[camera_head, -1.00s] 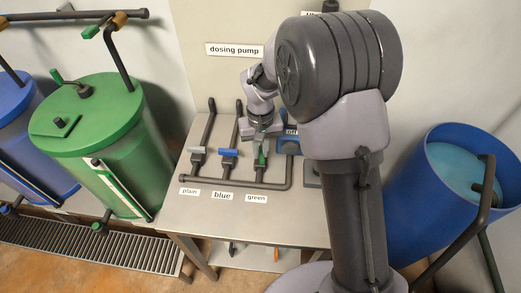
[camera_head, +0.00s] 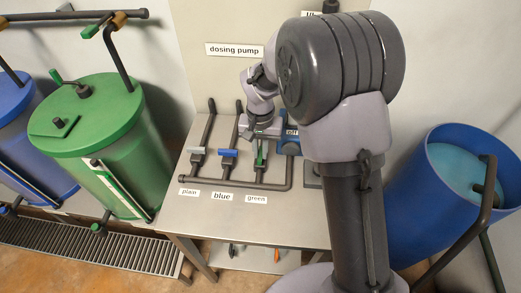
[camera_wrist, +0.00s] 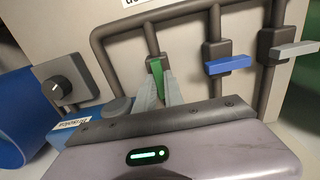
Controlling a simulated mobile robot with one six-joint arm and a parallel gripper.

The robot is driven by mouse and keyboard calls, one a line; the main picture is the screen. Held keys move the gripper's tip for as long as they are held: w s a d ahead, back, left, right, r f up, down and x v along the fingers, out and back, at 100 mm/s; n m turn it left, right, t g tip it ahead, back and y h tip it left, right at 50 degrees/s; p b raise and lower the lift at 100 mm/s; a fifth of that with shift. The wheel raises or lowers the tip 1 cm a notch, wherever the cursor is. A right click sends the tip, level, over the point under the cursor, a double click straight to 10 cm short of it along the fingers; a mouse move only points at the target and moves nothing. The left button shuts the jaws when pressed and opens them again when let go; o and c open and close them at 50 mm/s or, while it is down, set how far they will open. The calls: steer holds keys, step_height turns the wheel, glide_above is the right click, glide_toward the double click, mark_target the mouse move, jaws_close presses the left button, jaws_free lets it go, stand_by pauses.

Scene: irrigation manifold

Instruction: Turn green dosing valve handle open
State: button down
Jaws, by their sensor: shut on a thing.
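The green dosing valve handle (camera_head: 260,153) is on the rightmost of three valves on the pipe manifold, above the label "green". It lies roughly along its pipe, while the blue handle (camera_head: 228,153) and the grey "plain" handle (camera_head: 197,150) lie across theirs. My gripper (camera_head: 261,143) is at the green handle from the back side. In the wrist view, the green handle (camera_wrist: 157,76) shows at the tips of my gripper's two fingers (camera_wrist: 159,84), which are shut on it. Its near end is hidden between the fingers.
A blue dosing pump (camera_head: 289,141) stands close to the right of the green valve. In the wrist view, a grey box with a black knob (camera_wrist: 61,88) is at the left. The blue valve handle (camera_wrist: 230,65) is close on the other side. Pipes surround the valves.

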mark_target(261, 153)
steer(key=c, duration=1.4)
jaws_free()
steer(key=shift+c, duration=0.2)
step_height(261, 153, up, 18)
steer(key=p, duration=0.5)
steer(key=shift+f, duration=0.25)
steer(key=s+d+m+t+y+b, duration=0.1)
steer(key=s+d+t+b, duration=0.1)
steer(key=s, duration=1)
steer(key=s+d+m+t+y+b, duration=0.1)
steer(key=s+d+t+b, duration=0.2)
steer(key=s, duration=0.9)
steer(key=b, duration=0.3)
steer(key=shift+d+t+b, duration=0.3)
steer(key=shift+t+b, duration=0.1)
